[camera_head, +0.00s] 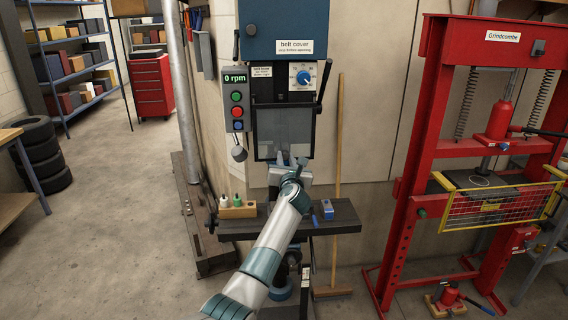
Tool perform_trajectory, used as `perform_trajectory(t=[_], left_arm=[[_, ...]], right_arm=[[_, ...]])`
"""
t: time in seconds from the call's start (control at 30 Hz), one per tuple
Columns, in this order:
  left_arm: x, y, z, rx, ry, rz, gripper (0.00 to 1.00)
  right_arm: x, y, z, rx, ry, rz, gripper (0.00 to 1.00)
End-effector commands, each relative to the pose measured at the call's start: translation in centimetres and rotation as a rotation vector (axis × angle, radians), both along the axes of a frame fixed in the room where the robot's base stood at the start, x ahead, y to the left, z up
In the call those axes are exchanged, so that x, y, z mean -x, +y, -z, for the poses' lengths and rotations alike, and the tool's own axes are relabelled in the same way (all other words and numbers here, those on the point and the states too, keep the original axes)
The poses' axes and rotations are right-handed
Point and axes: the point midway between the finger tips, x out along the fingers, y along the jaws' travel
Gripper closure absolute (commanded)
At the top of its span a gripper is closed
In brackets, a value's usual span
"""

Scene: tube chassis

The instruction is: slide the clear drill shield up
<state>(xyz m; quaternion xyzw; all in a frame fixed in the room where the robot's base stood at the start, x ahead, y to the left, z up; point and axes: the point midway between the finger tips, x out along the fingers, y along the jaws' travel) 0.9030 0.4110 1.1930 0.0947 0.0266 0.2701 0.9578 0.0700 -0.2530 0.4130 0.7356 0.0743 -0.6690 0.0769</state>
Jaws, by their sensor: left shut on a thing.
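The clear drill shield (285,128) is a see-through grey panel in a dark frame. It hangs below the blue head of the drill press, in front of the chuck area. My left gripper (291,163) reaches up from the bottom of the view and is shut at the shield's lower edge, in the middle. My own wrist hides most of the fingers and the exact grip. The shield's bottom edge is above the dark drill table (346,214). My right gripper is not in view.
A control box (236,104) reading 0 rpm hangs left of the shield. A wooden block with small bottles (238,208) and a blue item (327,209) are on the drill table. A red press (430,120) stands at right, a broom behind. Open floor lies left.

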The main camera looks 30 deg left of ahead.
Motion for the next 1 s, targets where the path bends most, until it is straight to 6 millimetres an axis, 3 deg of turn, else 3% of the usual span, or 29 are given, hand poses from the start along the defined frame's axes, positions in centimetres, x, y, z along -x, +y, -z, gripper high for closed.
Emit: perform_trajectory(t=[0.13,0.17,0.23,0.67,1.0], left_arm=[[0.0,0.0,-0.1,-0.001,-0.002,0.0,1.0],[0.0,0.0,-0.1,-0.001,-0.002,0.0,0.74],[0.0,0.0,-0.1,-0.001,-0.001,0.0,0.6],[0.2,-0.1,0.1,0.001,0.001,0.0,0.6],[2.6,-1.6,0.2,0.001,-0.002,0.001,0.6]], right_arm=[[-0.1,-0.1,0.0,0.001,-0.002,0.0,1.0],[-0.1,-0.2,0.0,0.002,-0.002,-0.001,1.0],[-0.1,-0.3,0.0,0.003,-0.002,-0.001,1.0],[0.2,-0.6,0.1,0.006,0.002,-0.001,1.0],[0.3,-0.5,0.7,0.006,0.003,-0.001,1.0]])
